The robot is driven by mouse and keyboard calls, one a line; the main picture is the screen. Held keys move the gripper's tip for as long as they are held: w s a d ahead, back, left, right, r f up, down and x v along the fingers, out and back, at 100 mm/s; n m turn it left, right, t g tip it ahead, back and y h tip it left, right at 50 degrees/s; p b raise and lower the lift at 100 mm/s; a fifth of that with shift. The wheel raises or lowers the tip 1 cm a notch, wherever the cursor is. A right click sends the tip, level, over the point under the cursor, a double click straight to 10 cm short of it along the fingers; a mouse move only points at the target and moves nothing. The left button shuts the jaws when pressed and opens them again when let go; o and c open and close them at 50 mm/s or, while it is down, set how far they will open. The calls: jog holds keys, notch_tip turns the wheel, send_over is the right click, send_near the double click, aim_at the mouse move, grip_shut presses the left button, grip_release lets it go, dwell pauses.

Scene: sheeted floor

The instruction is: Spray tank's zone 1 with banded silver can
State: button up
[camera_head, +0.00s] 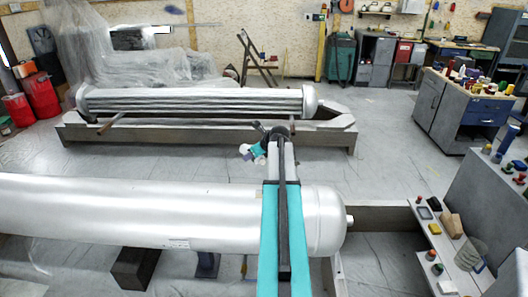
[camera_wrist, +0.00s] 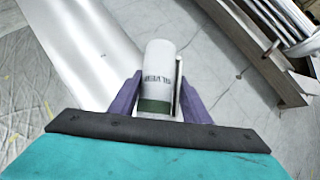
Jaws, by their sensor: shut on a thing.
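The silver can (camera_wrist: 157,75) is pale, with a dark green band near its lower end and dark lettering that reads like "SILVER". My gripper (camera_wrist: 160,88) is shut on it, with one purple finger on each side. In the head view the can (camera_head: 245,149) is small, held beyond the far side of the near tank. The big smooth silver tank (camera_head: 120,212) lies across the foreground, partly hidden by my arm. It also shows in the wrist view (camera_wrist: 82,45), left of the can and apart from it. A small label is on its side; I cannot make out zone markings.
A ribbed silver cylinder (camera_head: 190,101) lies on a grey base (camera_head: 200,133) farther back. A grey bench (camera_head: 436,255) with small items stands at right, and a cabinet (camera_head: 455,110) with coloured cans behind it. The sheeted floor between the two cylinders is mostly clear.

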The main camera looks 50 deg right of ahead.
jog(key=w+a+p, duration=0.2)
jog(key=w+a, duration=0.3)
jog(key=w, duration=0.2)
jog(key=shift+p, duration=0.3)
jog(key=shift+o, duration=0.4)
jog(key=c, duration=0.7)
jog(key=shift+s, duration=0.1)
jog(key=s+d+p, duration=0.2)
jog(key=s+d, duration=1)
jog(key=s, duration=0.5)
jog(key=shift+s+d+p, duration=0.35)
jog(key=o, duration=0.6)
